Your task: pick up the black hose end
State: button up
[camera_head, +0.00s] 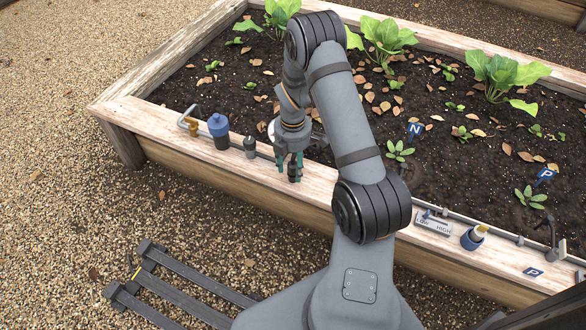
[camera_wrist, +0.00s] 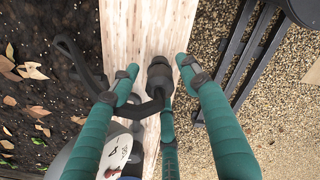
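The black hose end (camera_wrist: 159,72) is a short dark ribbed piece. In the wrist view it lies between my fingertips, over the pale wooden ledge (camera_wrist: 150,25). My gripper (camera_wrist: 157,68) has long teal fingers with grey pads. Its left and right fingers are open, with a visible gap on each side of the hose end. A third teal piece below overlaps its lower part. In the camera_head view my gripper (camera_head: 289,168) points down over the bed's front ledge (camera_head: 255,172). A dark piece shows between its fingers there, too small to tell whether it touches.
A blue-topped bottle (camera_head: 219,130) and a small grey one (camera_head: 250,147) stand left of my gripper on the ledge. Soil with plants (camera_head: 395,150) lies behind. Dark slats (camera_head: 180,295) lie on the gravel.

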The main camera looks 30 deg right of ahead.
aim_at(295, 163)
jog(key=shift+c, duration=1.1)
jog(key=c, duration=0.8)
grip_shut()
jog(key=r, duration=0.1)
jog(key=r+p, duration=0.1)
jog(key=r, duration=0.3)
jog(key=shift+s+d+p, duration=0.15)
jog(key=shift+d+p, duration=0.2)
jog(key=s+d+r+p, duration=0.5)
jog(key=s+d+r, duration=0.1)
jog(key=d+r, duration=0.2)
jog(key=shift+s+d+r, duration=0.25)
jog(key=shift+d+r, duration=0.15)
jog(key=shift+r, duration=0.35)
